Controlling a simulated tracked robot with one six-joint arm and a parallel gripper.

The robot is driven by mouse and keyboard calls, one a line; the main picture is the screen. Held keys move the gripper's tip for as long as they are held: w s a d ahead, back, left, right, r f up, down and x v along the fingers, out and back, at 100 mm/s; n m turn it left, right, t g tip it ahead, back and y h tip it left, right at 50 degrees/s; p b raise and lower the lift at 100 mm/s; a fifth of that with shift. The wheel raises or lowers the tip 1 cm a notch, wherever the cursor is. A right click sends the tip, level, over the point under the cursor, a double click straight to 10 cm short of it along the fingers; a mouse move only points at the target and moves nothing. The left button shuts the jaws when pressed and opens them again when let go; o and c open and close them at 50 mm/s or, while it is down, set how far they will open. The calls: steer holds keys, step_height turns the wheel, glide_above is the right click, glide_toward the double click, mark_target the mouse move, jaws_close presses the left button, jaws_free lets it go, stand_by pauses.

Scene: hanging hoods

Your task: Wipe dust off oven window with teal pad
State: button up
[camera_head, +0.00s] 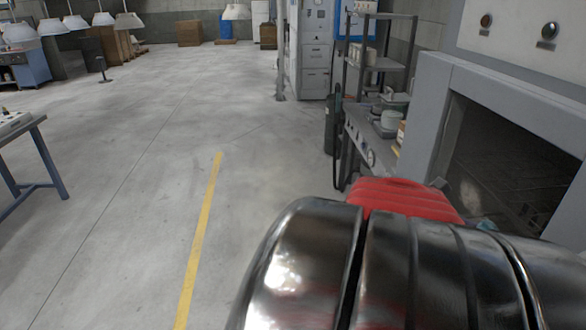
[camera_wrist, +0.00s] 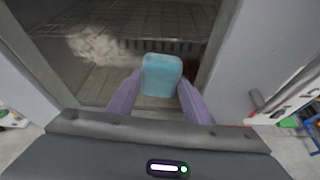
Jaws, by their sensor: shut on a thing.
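The oven window (camera_head: 508,165) is a dark pane in a grey frame at the right of the head view. A pale dust patch (camera_head: 470,193) shows on its lower left part. In the wrist view the window (camera_wrist: 190,62) fills the upper middle, and the dust patch (camera_wrist: 100,45) lies left of the pad. My gripper (camera_wrist: 160,88) has two purple fingers shut on the teal pad (camera_wrist: 162,75). The pad is in front of the pane; I cannot tell whether it touches. In the head view my arm hides the gripper and nearly all of the pad.
A bench (camera_head: 372,140) with pots and a shelf rack (camera_head: 375,65) stand beyond the oven. A dark cylinder (camera_head: 332,125) stands beside the bench. A blue-legged table (camera_head: 35,150) is at the left. The floor (camera_head: 130,170) between, with a yellow line (camera_head: 200,235), is clear.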

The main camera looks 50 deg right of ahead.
steer(key=shift+s+d+r, duration=0.1)
steer(key=shift+r, duration=0.9)
steer(key=shift+w+d, duration=1.1)
steer(key=shift+w, duration=0.25)
steer(key=shift+w+d, duration=1.2)
steer(key=shift+w+d, duration=0.1)
steer(key=shift+w+d, duration=1)
steer(key=shift+w, duration=0.25)
